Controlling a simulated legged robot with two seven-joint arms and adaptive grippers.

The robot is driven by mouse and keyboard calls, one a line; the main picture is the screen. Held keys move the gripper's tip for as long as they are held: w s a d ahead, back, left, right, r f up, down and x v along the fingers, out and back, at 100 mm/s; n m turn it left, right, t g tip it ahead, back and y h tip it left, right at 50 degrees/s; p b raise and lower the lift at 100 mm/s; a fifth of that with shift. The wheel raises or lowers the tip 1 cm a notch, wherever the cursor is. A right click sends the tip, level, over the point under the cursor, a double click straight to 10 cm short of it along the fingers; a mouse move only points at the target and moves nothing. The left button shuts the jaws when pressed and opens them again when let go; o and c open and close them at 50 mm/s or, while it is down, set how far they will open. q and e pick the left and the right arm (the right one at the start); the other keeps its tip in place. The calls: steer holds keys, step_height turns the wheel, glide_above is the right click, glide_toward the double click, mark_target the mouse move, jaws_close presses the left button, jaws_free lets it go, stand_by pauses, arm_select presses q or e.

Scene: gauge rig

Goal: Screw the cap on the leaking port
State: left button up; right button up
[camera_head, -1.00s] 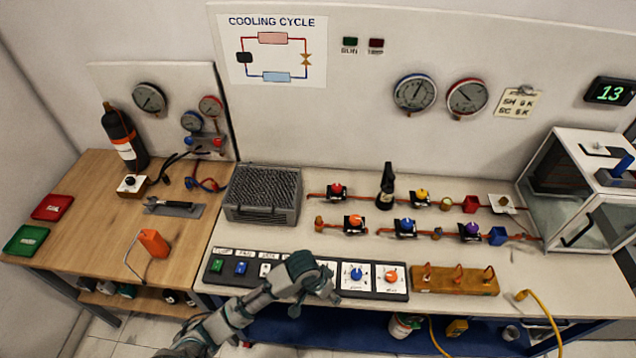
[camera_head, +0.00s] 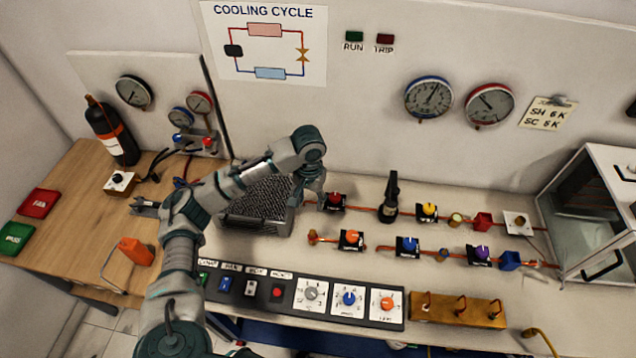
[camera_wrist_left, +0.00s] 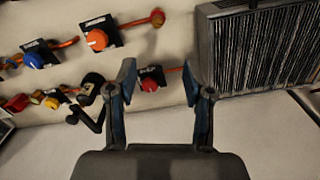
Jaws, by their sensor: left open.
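My left gripper (camera_head: 312,196) is raised at the right edge of the finned condenser box. In the left wrist view its two fingers (camera_wrist_left: 158,85) are apart and empty. A red-knobbed valve (camera_wrist_left: 150,79) shows between and beyond them; it also shows in the head view (camera_head: 335,202), just right of the gripper. A copper pipe end fitting (camera_head: 313,237) stands left of the orange-knobbed valve (camera_head: 351,240); the wrist view shows it too (camera_wrist_left: 157,17). I cannot tell which fitting is the leaking port, or pick out a loose cap. My right gripper is not in view.
The finned box (camera_head: 262,205) stands left of the valves. More valves, a glass-sided case (camera_head: 590,215) and a brass-coloured block (camera_head: 458,309) lie right. The control panel (camera_head: 268,298) runs along the front.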

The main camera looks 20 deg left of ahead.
mark_target(312, 232)
arm_select(q)
steer(key=f, duration=1.5)
steer(key=shift+s+d+f, duration=0.2)
steer(key=shift+s+f, duration=0.05)
steer(key=shift+s, duration=0.15)
steer(key=shift+d+f, duration=0.3)
steer(key=shift+f, duration=0.25)
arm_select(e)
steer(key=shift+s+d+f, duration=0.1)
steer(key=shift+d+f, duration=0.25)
arm_select(q)
steer(key=shift+a, duration=0.35)
jaws_close()
steer(key=c, duration=1)
jaws_free()
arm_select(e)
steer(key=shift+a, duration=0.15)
arm_select(q)
steer(key=shift+d, duration=0.15)
jaws_close()
